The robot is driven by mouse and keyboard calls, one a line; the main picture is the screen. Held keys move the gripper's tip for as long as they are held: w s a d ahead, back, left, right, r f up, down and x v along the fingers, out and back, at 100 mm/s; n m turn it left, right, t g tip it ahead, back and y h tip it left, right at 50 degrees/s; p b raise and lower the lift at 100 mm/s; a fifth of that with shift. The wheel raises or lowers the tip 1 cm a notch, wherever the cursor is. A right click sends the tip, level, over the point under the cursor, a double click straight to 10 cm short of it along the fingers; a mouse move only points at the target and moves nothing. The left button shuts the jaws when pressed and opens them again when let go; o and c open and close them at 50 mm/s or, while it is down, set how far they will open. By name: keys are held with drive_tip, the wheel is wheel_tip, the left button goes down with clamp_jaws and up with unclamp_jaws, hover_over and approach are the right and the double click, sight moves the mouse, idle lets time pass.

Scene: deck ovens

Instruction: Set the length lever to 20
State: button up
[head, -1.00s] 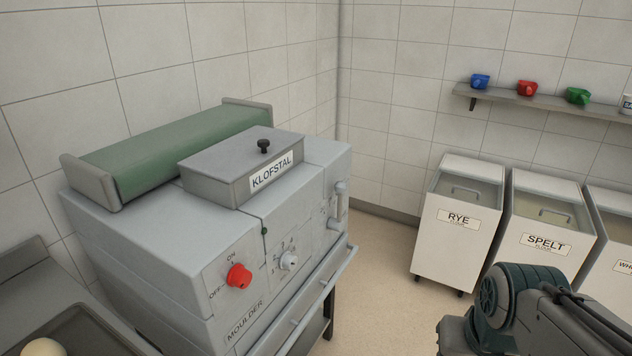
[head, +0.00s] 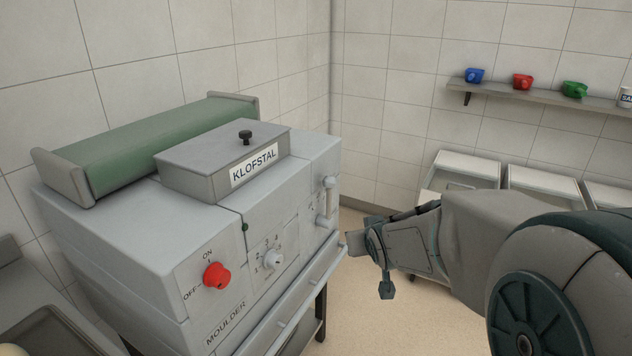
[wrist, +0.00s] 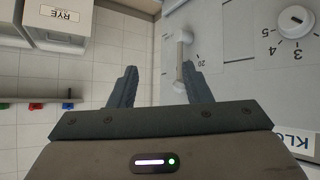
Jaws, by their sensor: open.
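The grey moulder (head: 215,265) stands at the left with its control face towards the aisle. The length lever (head: 327,204) is a pale bar near the right end of that face. In the wrist view the lever (wrist: 182,60) lies just beside a printed 20; other marks of its scale are not readable. My gripper (head: 358,243) is open and empty, to the right of the moulder's face.
A red on/off knob (head: 216,275) and a white numbered dial (head: 272,259) sit left of the lever. A rail (head: 310,295) runs along the moulder's lower front. Flour bins (head: 465,168) stand behind my arm. A shelf (head: 540,97) holds coloured scoops.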

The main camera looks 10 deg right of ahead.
sight(332, 186)
drive_tip(key=w+a+t+y, duration=0.1)
drive_tip(key=w+t, duration=0.1)
drive_tip(key=w, duration=0.6)
drive_tip(key=w+a+f+n+t+y+b, duration=0.1)
drive_tip(key=w+t+y, duration=0.1)
drive_tip(key=w, duration=0.6)
drive_tip(key=w+a+t+y, duration=0.1)
drive_tip(key=w+a+t, duration=0.1)
drive_tip(key=w, duration=0.7)
drive_tip(key=shift+f+n+t+y, duration=0.3)
drive_tip(key=shift+n+t+y, duration=0.1)
drive_tip(key=shift+t, duration=0.2)
clamp_jaws()
drive_tip(key=shift+d+f+b, duration=0.1)
drive_tip(key=shift+b, duration=0.25)
